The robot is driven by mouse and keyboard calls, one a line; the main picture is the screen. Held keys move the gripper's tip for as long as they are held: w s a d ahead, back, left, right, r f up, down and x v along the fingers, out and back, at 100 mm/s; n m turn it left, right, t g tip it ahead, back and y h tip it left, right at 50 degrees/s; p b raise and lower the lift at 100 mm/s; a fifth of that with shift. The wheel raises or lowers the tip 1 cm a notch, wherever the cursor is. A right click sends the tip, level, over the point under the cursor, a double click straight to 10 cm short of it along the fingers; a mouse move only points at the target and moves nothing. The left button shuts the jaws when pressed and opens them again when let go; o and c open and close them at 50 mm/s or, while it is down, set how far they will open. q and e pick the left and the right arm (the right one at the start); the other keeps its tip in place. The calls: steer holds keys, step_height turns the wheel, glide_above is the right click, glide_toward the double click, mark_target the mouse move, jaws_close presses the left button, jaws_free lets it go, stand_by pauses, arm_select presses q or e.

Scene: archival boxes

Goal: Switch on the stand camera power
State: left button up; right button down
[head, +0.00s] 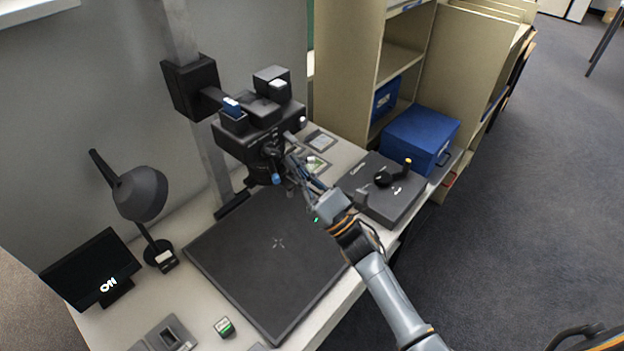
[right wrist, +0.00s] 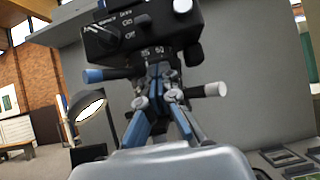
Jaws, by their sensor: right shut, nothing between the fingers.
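The stand camera (head: 250,145) is a black body on a grey column over a dark baseboard (head: 230,262). In the right wrist view its black housing (right wrist: 160,38) fills the top, with a knob beside small "On" and "Off" marks (right wrist: 128,25). My right gripper (head: 284,168) is shut and empty, right at the front and underside of the camera. In the right wrist view its closed fingertips (right wrist: 158,74) point up at the housing, below the On/Off marks; I cannot tell whether they touch it. My left gripper is not in view.
A small monitor (head: 92,272) with bright letters like "ON" and a dark lamp (head: 140,195) stand at left. A grey box with a black handle (head: 385,188) and a blue box (head: 420,138) are at right. The baseboard is clear.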

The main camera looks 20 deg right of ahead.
mark_target(290, 138)
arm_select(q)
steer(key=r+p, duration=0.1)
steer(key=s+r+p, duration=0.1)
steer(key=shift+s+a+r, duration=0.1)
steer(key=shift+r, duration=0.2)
arm_select(e)
steer(key=r, duration=0.2)
steer(key=s+r, duration=0.1)
steer(key=shift+d+r, duration=0.35)
steer(key=shift+r, duration=0.05)
